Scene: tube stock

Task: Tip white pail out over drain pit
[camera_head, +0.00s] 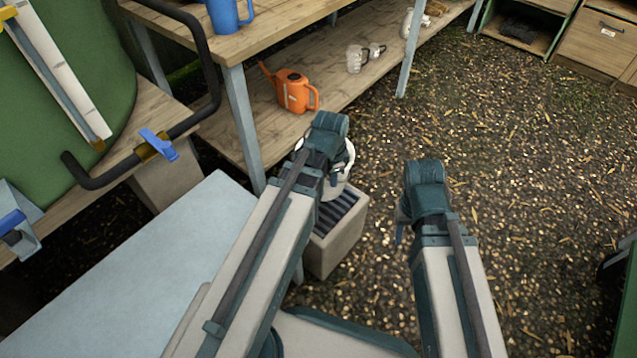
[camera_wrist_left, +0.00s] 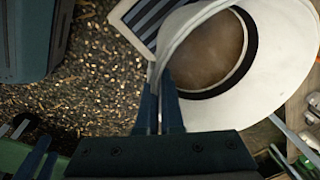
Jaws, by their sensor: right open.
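The white pail (camera_head: 350,163) is partly hidden behind my left gripper (camera_head: 328,172) in the head view. In the left wrist view the pail (camera_wrist_left: 285,95) fills the upper right, with brown contents or a brown inside and a dark band around it. The drain pit (camera_head: 330,245) is a pale block with a dark slatted grate, just below the pail in the head view. A corner of its grate (camera_wrist_left: 150,22) shows beside the pail. My right gripper (camera_head: 400,222) is open and empty, right of the pit.
A wooden shelf bench with an orange watering can (camera_head: 293,92) and clear jugs (camera_head: 356,58) stands behind. A grey-blue tabletop (camera_head: 150,265) lies left of the pit. Gravel floor (camera_head: 500,150) is open to the right.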

